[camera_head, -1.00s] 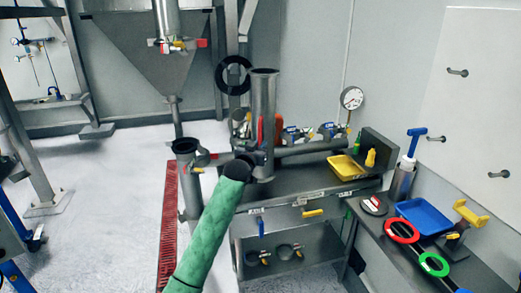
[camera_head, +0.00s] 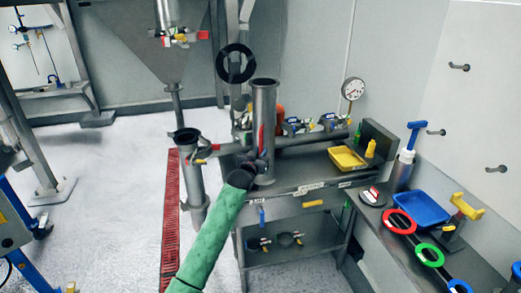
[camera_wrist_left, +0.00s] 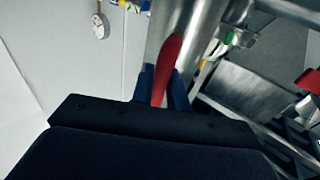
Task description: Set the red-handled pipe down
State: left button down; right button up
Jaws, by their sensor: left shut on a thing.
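The red-handled pipe is a grey metal cylinder (camera_head: 264,115) with a wide open top rim. It stands upright at the left end of the grey bench (camera_head: 310,175). Its lower end appears at the bench top, but I cannot tell whether it touches. My left gripper (camera_head: 257,163), on the green-sleeved arm, is shut on the red handle (camera_head: 261,138) at the pipe's side. In the left wrist view, the red handle (camera_wrist_left: 168,62) lies between the fingers, with the shiny pipe (camera_wrist_left: 184,28) just behind. My right gripper is not in view.
A horizontal pipe (camera_head: 310,138) lies along the bench behind, near a yellow tray (camera_head: 347,158). Another open-topped upright pipe (camera_head: 190,175) stands left of the bench. A side table to the right holds a blue tray (camera_head: 421,208) and coloured rings.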

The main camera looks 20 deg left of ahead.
pick_arm(q)
jog(key=shift+r, duration=0.2)
jog(key=c, duration=1.8)
grip_release()
jog(key=shift+f, duration=0.3)
jog(key=o, duration=0.4)
jog(key=shift+o, duration=0.2)
jog(key=shift+s+r, duration=0.1)
jog(key=shift+r, duration=0.05)
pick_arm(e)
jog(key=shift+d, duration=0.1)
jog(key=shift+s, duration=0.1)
